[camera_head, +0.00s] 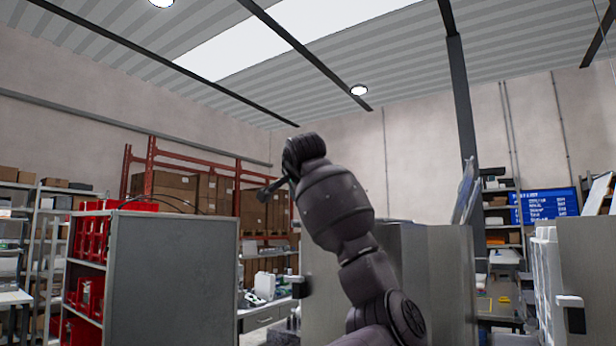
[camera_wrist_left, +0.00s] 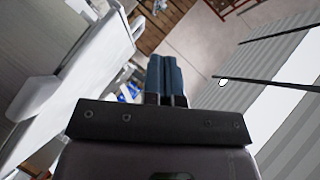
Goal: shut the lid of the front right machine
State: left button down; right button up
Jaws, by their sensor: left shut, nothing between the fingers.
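In the head view a grey machine (camera_head: 585,265) stands at the right edge, cut off by the frame. A tilted pale panel (camera_head: 598,194) rises above it and looks like its raised lid. My left gripper (camera_wrist_left: 166,75) shows in the left wrist view with its blue fingers together and nothing between them. A pale slab-like panel (camera_wrist_left: 75,90) lies left of the fingers, apart from them; I cannot tell whether it is the same lid. A dark arm of mine crosses the middle of the head view, its fingers not clearly visible. My right gripper is not in view.
Another grey machine (camera_head: 430,275) stands behind my arm, with a tilted panel (camera_head: 467,190) above it. A grey cabinet (camera_head: 175,275) with red bins (camera_head: 92,240) stands at the left. Racks of boxes (camera_head: 175,190) line the back wall. The space above the machines is open.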

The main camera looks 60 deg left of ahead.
pick_arm(q)
jog(key=shift+n+h, duration=0.3)
jog(key=f, duration=0.1)
jog(key=f+b, duration=0.1)
jog(key=f, duration=0.1)
jog(key=a+f, duration=0.1)
jog(key=f, duration=0.1)
jog(key=shift+s, duration=0.3)
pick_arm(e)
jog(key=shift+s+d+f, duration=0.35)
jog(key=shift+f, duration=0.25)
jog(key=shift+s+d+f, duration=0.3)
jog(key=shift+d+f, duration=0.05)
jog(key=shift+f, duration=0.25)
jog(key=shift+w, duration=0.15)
